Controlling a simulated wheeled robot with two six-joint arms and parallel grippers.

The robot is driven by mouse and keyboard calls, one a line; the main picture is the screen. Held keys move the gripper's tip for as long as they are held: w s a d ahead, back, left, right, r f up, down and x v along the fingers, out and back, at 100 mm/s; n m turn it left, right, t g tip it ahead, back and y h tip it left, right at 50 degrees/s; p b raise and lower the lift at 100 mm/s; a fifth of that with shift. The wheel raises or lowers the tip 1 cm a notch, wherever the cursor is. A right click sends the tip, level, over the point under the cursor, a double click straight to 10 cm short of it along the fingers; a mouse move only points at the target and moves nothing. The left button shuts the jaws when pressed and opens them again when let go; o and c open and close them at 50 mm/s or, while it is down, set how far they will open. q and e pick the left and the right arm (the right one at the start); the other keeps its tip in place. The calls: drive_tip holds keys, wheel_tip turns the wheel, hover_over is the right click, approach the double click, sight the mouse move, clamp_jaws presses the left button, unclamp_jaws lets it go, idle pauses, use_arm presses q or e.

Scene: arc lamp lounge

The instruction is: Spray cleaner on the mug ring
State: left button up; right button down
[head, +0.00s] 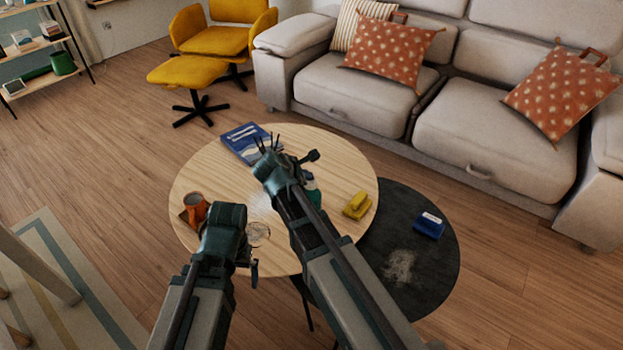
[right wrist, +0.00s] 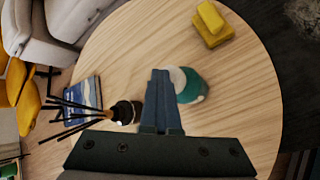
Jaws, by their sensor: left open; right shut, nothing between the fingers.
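The teal and white spray bottle (right wrist: 190,85) stands on the round wooden table, and its teal side shows in the head view (head: 312,190) partly behind my right arm. My right gripper (right wrist: 160,76) is shut and empty, over the table, with its fingers just beside the bottle in the right wrist view. My left gripper (head: 242,246) is open over the table's near left edge. A pale circular mark or glass (head: 259,234) shows beside it; I cannot tell which. A whitish smear (head: 264,204) lies near the table's middle, partly hidden by my right arm.
An orange mug (head: 195,208) stands at the wooden table's (head: 330,150) left. A reed diffuser (right wrist: 124,112) and a blue book (head: 240,138) are at the back. A yellow sponge (head: 357,206) lies right. A lower black table (head: 440,265) holds a blue box (head: 429,226) and a pale dusty patch (head: 400,266).

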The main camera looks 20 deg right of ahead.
drive_tip(key=shift+f, duration=0.1)
idle(0.3)
drive_tip(key=shift+r+p, duration=0.4)
drive_tip(key=shift+p, duration=0.05)
wheel_tip(320, 180, up, 6)
drive_tip(key=p, duration=0.6)
drive_tip(key=shift+r, duration=0.1)
idle(0.6)
drive_tip(key=s+a+r+m+g+y+p, duration=0.1)
drive_tip(key=s+a+r+m+g+p, duration=0.1)
drive_tip(key=s+a+r+m+p, duration=0.2)
drive_tip(key=s+a+r+m+g+y+p, duration=0.2)
drive_tip(key=s+a+r+m+p, duration=0.2)
drive_tip(key=s+r+p, duration=0.3)
drive_tip(key=s+a+r+m+g+y+p, duration=0.2)
drive_tip(key=s+a+r+m+p, duration=0.2)
drive_tip(key=s+p, duration=0.8)
drive_tip(key=shift+s+r+m+g, duration=0.3)
drive_tip(key=shift+r+m, duration=0.4)
drive_tip(key=shift+m, duration=0.3)
